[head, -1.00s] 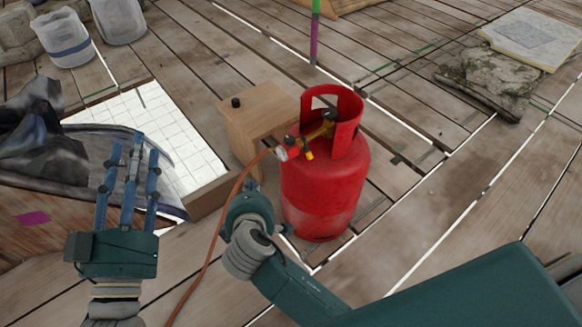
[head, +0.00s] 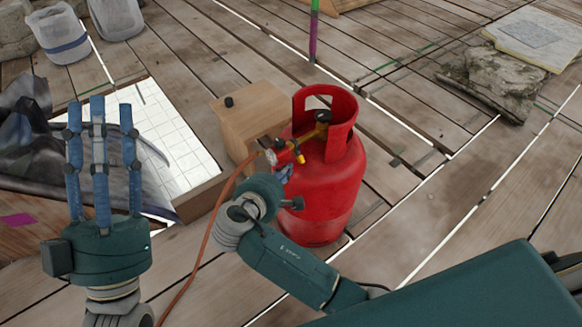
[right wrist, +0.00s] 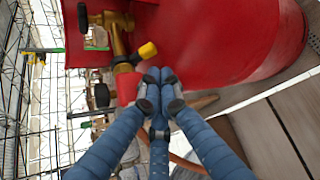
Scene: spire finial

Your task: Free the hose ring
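The red gas cylinder (head: 325,200) stands upright on the deck in the head view. Its brass valve (head: 318,133) shows inside the collar, with a red fitting and yellow knob (right wrist: 147,51) in the right wrist view. An orange hose (head: 205,245) runs from the fitting down to the lower left. I cannot pick out a separate hose ring. My right gripper (head: 284,172) is beside the fitting. In the right wrist view its blue fingertips (right wrist: 158,85) are close together just below the knob; whether they grip anything is unclear. My left gripper (head: 98,105) is open and empty, fingers extended.
A wooden box (head: 252,115) stands close behind and left of the cylinder. A white tiled panel (head: 175,140) and dark crumpled sheet (head: 30,140) lie at the left. A rock (head: 495,80) is at the upper right. The deck right of the cylinder is clear.

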